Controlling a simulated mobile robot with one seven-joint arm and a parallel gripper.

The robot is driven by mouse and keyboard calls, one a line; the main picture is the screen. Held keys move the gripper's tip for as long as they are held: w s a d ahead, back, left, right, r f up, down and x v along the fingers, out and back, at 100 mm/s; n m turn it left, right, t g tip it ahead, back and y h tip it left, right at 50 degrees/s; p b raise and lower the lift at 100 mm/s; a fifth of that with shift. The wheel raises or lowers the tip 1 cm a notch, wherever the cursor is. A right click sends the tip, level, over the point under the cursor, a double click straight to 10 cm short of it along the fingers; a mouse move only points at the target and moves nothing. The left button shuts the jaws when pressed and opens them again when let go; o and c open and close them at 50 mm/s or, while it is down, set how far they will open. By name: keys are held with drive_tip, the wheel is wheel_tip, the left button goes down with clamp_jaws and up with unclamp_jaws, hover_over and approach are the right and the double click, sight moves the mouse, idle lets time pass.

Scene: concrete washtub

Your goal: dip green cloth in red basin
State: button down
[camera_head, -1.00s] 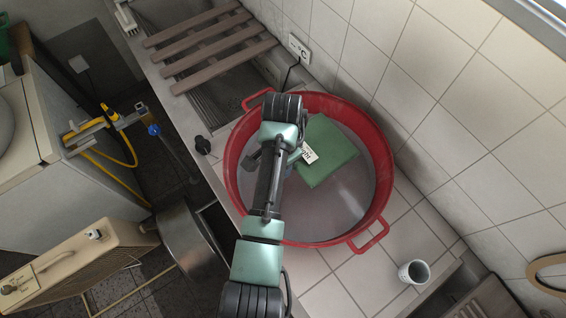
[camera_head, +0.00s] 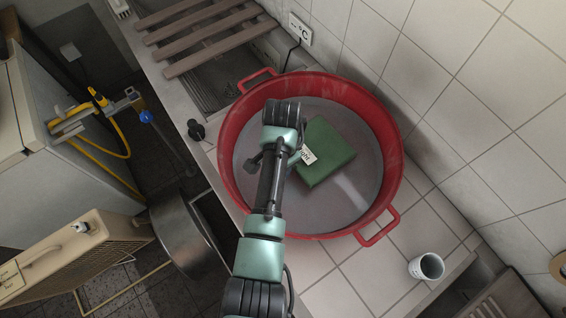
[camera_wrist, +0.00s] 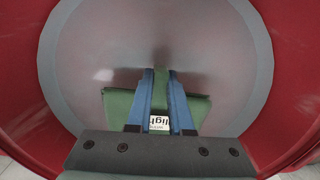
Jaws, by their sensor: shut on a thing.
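The green cloth (camera_head: 328,152) is a folded, flat block with a white label. It is inside the red basin (camera_head: 391,133), over the grey bottom; I cannot tell whether it touches the bottom. In the wrist view the cloth (camera_wrist: 118,106) sticks out on both sides of my gripper (camera_wrist: 160,100), whose two blue fingers are shut on its middle. The basin (camera_wrist: 288,60) surrounds it on all sides there. In the head view the fingers are mostly hidden behind my wrist.
A white cup (camera_head: 426,267) stands on the tiled ledge right of the basin. A wooden slatted rack (camera_head: 205,35) lies over the sink behind. A metal pot (camera_head: 180,235) is at the lower left. The tiled wall (camera_head: 470,110) rises close on the right.

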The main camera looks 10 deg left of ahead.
drive_tip(key=shift+f+b, duration=1.4)
drive_tip(key=shift+f, duration=0.95)
